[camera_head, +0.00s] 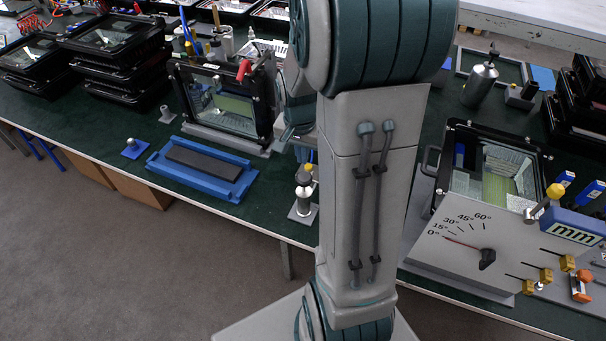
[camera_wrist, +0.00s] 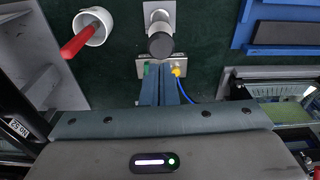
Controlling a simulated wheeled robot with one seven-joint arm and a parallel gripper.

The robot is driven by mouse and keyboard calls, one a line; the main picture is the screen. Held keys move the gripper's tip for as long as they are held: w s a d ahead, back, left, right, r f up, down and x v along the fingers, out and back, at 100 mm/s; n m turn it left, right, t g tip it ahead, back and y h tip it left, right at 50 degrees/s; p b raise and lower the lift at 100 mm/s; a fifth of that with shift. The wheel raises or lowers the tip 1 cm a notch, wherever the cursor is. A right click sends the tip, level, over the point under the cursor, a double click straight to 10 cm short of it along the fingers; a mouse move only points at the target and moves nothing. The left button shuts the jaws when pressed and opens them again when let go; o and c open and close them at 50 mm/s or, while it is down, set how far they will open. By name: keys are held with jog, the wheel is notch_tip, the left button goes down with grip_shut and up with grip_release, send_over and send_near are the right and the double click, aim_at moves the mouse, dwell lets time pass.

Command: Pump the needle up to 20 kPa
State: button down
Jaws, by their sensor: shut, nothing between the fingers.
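A small upright pump-like fitting with a round black knob (camera_wrist: 161,46) stands on a metal plate in the wrist view. Beside it a second metal plate (camera_wrist: 143,70) carries a green fitting and a yellow fitting (camera_wrist: 177,72) with a blue tube. In the head view a post with a dark top and metal body (camera_head: 303,190) stands at the table's front edge, probably the same fitting. My gripper (camera_wrist: 165,70) is shut and empty, its fingertips close to the black knob; contact cannot be told. In the head view my arm hides it. No kPa gauge is readable.
A white cup with a red handle (camera_wrist: 81,43) stands left of the knob. A blue tray (camera_head: 237,188) and framed housing (camera_head: 226,112) are left of my arm. An angle dial panel (camera_head: 470,250) marked in degrees is at the right.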

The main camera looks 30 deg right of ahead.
aim_at(303, 178)
jog(key=shift+w+d+f+b, duration=0.15)
jog(key=shift+f+b, duration=1.05)
jog(key=shift+f, duration=0.55)
jog(key=shift+w+d+f+b, duration=0.1)
jog(key=shift+f+b, duration=1.05)
jog(key=shift+f, duration=0.6)
